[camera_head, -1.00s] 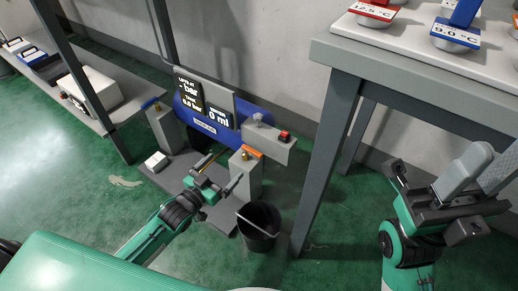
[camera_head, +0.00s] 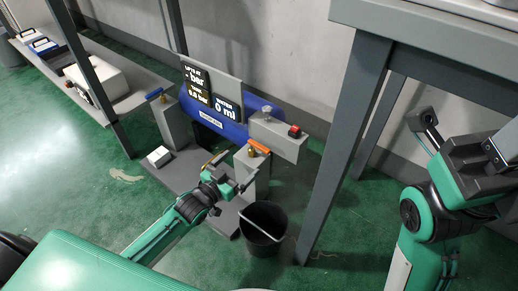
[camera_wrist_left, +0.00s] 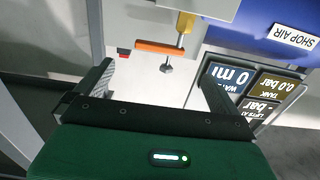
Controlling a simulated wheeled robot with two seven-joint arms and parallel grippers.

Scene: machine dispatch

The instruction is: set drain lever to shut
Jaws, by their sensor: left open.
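The orange lever (camera_head: 259,146) sits on a brass valve atop a grey post, just above the black bucket; which lever is the drain one is not labelled legibly. In the left wrist view, seen upside down, the orange lever (camera_wrist_left: 160,47) lies crosswise on its brass stem beyond the fingertips. My left gripper (camera_head: 236,179) is open and empty, low and in front of the post, apart from the lever. Its two fingers (camera_wrist_left: 155,88) spread wide in the wrist view. My right gripper (camera_head: 462,140) is at the right, partly cut off, far from the levers.
A blue tank (camera_head: 232,122) carries a display reading 0 ml. A blue lever (camera_head: 155,95) tops another post. A red button (camera_head: 295,131) sits on a grey box. The bucket (camera_head: 263,222) stands below. A table leg (camera_head: 337,150) rises to the right.

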